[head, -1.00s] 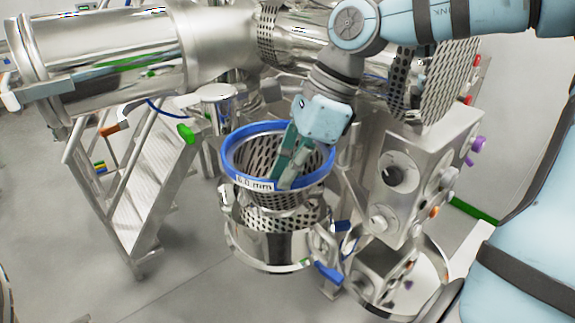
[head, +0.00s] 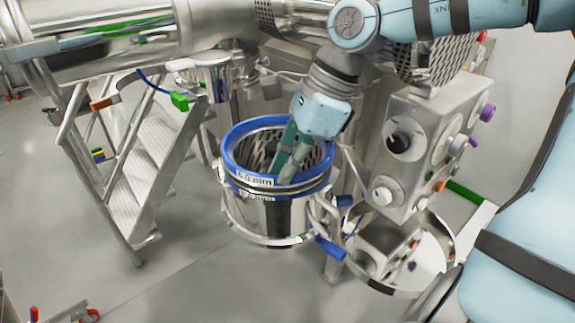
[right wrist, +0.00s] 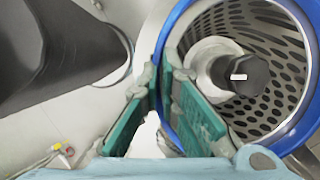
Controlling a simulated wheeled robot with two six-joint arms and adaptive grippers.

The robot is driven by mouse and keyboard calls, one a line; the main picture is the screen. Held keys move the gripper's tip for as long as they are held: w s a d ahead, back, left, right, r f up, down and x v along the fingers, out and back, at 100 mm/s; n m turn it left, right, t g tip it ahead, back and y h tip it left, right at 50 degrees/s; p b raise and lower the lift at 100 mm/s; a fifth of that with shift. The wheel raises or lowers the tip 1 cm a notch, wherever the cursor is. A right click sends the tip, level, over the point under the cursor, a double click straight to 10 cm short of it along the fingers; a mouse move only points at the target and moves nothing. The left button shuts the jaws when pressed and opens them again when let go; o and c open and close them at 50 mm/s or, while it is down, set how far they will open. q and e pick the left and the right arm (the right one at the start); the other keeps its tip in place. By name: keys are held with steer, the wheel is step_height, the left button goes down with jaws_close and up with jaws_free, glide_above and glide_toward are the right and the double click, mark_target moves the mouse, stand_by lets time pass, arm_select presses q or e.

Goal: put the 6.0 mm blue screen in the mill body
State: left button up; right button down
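The 6.0 mm blue screen (head: 229,160), a perforated metal cone with a blue rim and a "6.0 mm" label, sits low at the mouth of the mill body (head: 262,216). Its cone is hidden inside the steel wall; I cannot tell if the rim is fully seated. My right gripper (head: 286,172) is shut on the rim, its green fingers on either side. The right wrist view shows the blue rim (right wrist: 302,133) between the fingertips (right wrist: 160,78), and a dark hub (right wrist: 243,75) inside the screen. My left gripper is not in view.
A steel control box (head: 398,150) with several knobs stands close on the right. A blue handle (head: 330,247) juts out at the mill's front right. Metal steps (head: 150,170) stand on the left. The floor in front is clear.

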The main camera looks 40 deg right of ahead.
steer(key=c, duration=1.7)
jaws_free()
steer(key=shift+r, duration=0.1)
steer(key=v, duration=1.2)
steer(key=shift+a, duration=0.1)
